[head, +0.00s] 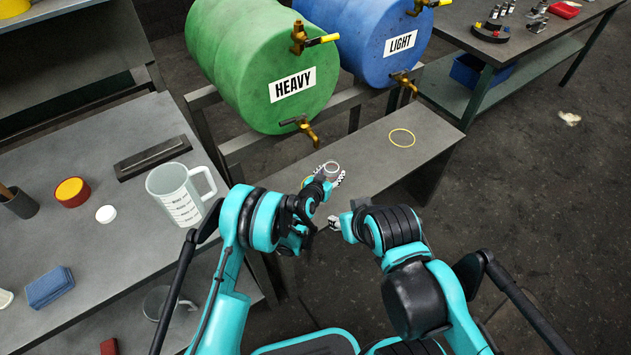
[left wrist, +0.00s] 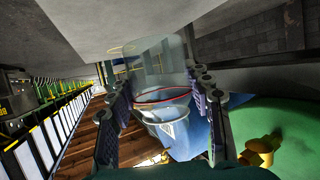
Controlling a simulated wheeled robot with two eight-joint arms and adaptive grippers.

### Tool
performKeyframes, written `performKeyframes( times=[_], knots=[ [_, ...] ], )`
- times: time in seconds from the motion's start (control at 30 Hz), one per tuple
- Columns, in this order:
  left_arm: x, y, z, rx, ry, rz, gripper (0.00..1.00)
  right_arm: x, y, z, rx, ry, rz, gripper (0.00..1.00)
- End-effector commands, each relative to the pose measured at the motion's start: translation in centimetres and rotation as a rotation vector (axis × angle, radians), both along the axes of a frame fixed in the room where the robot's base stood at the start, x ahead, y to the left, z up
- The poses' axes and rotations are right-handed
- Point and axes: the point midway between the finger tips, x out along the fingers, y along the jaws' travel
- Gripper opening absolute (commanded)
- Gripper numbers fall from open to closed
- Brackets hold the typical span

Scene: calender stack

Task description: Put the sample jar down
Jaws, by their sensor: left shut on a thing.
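My left gripper (head: 333,176) is shut on the sample jar (head: 332,167), a small clear jar, in front of the green drum by the bench. In the left wrist view the jar (left wrist: 168,125) is see-through with a reddish rim, between the two fingers of my left gripper (left wrist: 162,108). I cannot tell whether its base touches the bench (head: 430,130). My right gripper (head: 335,223) is lower, apart from the jar; its fingers are too small to read.
A green HEAVY drum (head: 265,65) and a blue LIGHT drum (head: 375,35) lie behind the bench, with brass taps. A yellow ring (head: 402,138) marks a bare spot on the bench; another ring (head: 306,182) is partly hidden by my left gripper. A measuring jug (head: 178,195) stands at left.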

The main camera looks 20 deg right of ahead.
Motion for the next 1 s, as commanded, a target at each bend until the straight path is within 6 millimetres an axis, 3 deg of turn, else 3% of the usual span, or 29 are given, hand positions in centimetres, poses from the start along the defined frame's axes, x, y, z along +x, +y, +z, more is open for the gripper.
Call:
performKeyframes(
  times=[0.1,0.3,0.47,0.7,1.0],
  knots=[
    [2.3,2.1,-2.1,-0.002,0.0,0.005,0.15,0.0,0.0,-1.4,0.0,0.0,0.0,0.4],
    [4.3,4.0,-3.6,-0.001,0.0,0.001,0.15,0.0,0.0,-2.3,0.0,0.0,0.0,0.4],
    [4.7,4.3,-4.3,0.0,-0.001,0.0,0.15,0.0,0.0,-2.6,0.0,0.0,0.0,0.4],
    [4.6,4.2,-7.8,0.0,-0.001,0.0,0.15,0.0,0.0,-4.5,0.0,0.0,0.0,0.4],
    [4.6,4.2,-7.8,0.0,-0.001,0.0,0.15,0.0,0.0,-4.3,0.0,0.0,0.0,0.4]
  ],
)
